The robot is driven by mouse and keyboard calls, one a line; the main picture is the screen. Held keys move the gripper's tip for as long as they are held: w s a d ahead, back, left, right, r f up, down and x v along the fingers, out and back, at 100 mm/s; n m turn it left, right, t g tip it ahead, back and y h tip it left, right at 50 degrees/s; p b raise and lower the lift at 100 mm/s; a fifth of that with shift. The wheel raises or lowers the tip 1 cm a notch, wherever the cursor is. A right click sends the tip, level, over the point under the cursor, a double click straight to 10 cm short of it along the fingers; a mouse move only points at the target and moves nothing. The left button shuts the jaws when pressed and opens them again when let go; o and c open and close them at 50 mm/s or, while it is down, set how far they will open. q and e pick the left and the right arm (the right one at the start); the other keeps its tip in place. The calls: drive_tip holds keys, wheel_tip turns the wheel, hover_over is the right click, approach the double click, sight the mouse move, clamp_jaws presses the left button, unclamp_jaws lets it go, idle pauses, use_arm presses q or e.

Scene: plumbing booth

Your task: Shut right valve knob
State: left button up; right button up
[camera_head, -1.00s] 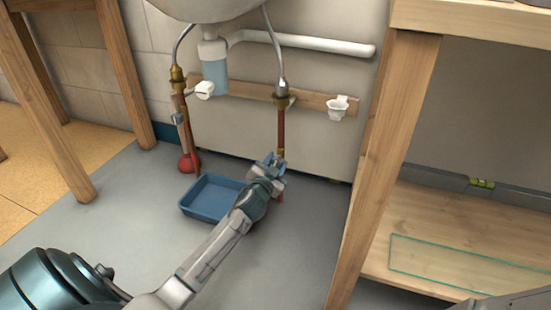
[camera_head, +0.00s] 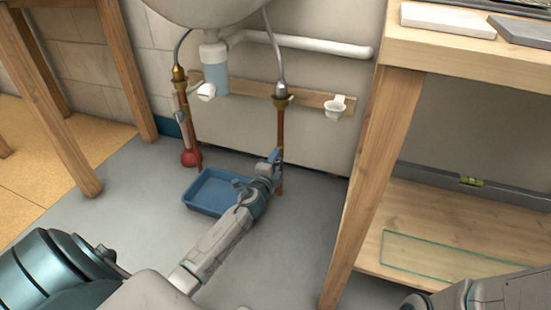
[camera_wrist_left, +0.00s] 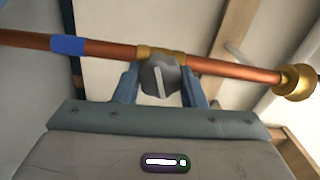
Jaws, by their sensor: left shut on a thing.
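The right valve knob (camera_wrist_left: 158,77) is grey with a pale raised ridge. It sits on a brass valve body on the right copper pipe (camera_head: 281,130). In the left wrist view the pipe (camera_wrist_left: 215,68) runs across the picture, and the ridge lies roughly crosswise to it. My left gripper (camera_head: 274,158) is at the lower part of this pipe. In the left wrist view its two blue fingers (camera_wrist_left: 160,86) stand on either side of the knob, shut on it. In the head view the gripper hides the knob. My right gripper is not in view.
A blue tray (camera_head: 190,204) lies on the floor beside my left gripper. The left pipe (camera_head: 186,125) has a red knob (camera_head: 191,158) near the floor. A wooden bench (camera_head: 365,180) with a low shelf stands to the right. Grey floor in front is clear.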

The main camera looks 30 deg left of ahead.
use_arm(q)
drive_tip(key=shift+f+m+p, duration=0.1)
drive_tip(key=shift+m+p, duration=0.4)
drive_tip(key=shift+m, duration=1.4)
drive_tip(key=o, duration=1)
drive_tip(key=shift+s, duration=0.1)
drive_tip(key=p+v, duration=0.1)
drive_tip(key=v, duration=0.9)
drive_tip(key=shift+s, duration=0.35)
